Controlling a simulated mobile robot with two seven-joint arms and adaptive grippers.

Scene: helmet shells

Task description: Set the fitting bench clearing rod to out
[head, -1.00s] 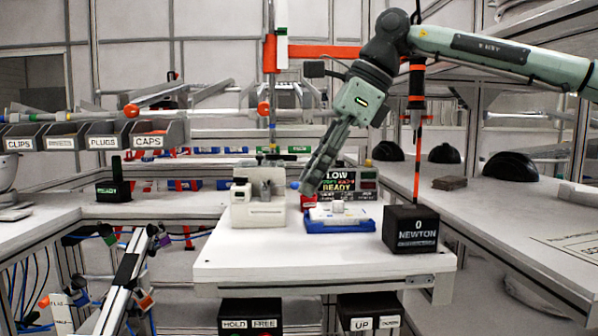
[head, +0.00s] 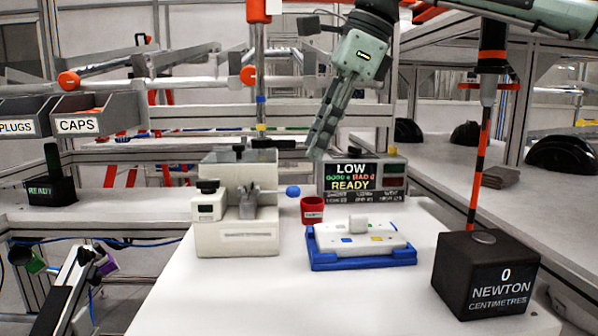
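A cream bench fixture (head: 237,240) stands on the white table. A short rod with a blue ball knob (head: 292,191) sticks out of its right side, which looks like the clearing rod; no label on it is readable. A grey metal piece sits in the fixture's middle. My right gripper (head: 316,150) hangs pointing down and left, above and to the right of the knob in the picture, apart from it. Its fingers are seen edge-on and nothing shows between them.
A red cup (head: 312,210) and a blue tray (head: 362,262) with a white board stand right of the fixture. Behind is a display reading READY (head: 352,182). A black NEWTON CENTIMETRES box (head: 485,275) stands at the right. The table's front left is clear.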

